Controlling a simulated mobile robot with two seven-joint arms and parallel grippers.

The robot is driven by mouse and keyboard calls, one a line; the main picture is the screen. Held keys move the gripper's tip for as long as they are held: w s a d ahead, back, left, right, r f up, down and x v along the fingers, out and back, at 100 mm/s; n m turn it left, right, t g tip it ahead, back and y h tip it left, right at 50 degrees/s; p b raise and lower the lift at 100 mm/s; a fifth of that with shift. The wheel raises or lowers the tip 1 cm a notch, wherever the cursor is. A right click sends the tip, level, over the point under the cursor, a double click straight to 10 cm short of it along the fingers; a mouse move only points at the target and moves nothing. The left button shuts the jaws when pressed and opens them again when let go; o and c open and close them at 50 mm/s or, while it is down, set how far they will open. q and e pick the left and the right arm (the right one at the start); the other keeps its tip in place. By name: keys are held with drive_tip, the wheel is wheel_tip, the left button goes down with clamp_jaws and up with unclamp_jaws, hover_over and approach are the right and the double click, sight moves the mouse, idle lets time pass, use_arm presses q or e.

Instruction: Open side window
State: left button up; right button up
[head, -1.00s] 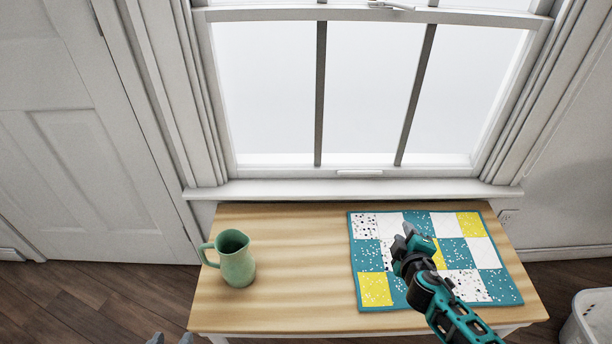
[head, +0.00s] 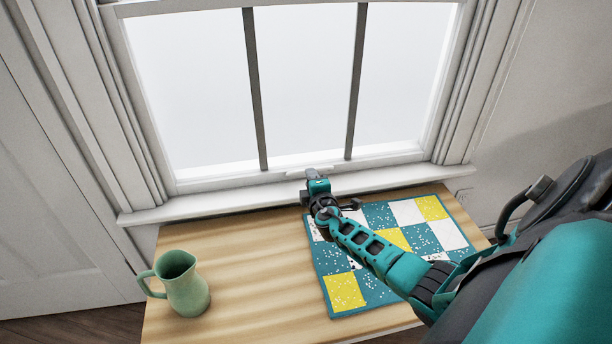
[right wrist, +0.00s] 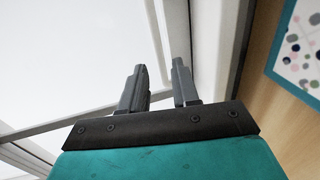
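The window (head: 300,90) has a white frame, two dark vertical bars and pale panes. Its lower sash rail (head: 215,181) sits down at the sill (head: 200,206), so it looks closed. A small white sash handle (head: 319,169) is on the rail, partly covered by my gripper. My right gripper (head: 313,177) is right at this handle, above the table's back edge. In the right wrist view its two fingers (right wrist: 160,80) are apart, with the white window frame beyond them. I cannot tell whether they touch the handle. My left gripper is out of view.
A wooden table (head: 235,265) stands under the window. A green pitcher (head: 184,285) stands on its left side. A teal, yellow and white patchwork mat (head: 345,291) lies on the right, under my right arm. A white door (head: 50,210) is at the left.

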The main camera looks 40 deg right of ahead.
drive_tip(key=b+x, duration=0.2)
drive_tip(key=x, duration=0.4)
drive_tip(key=shift+b, duration=0.4)
drive_tip(key=shift+c, duration=0.4)
clamp_jaws()
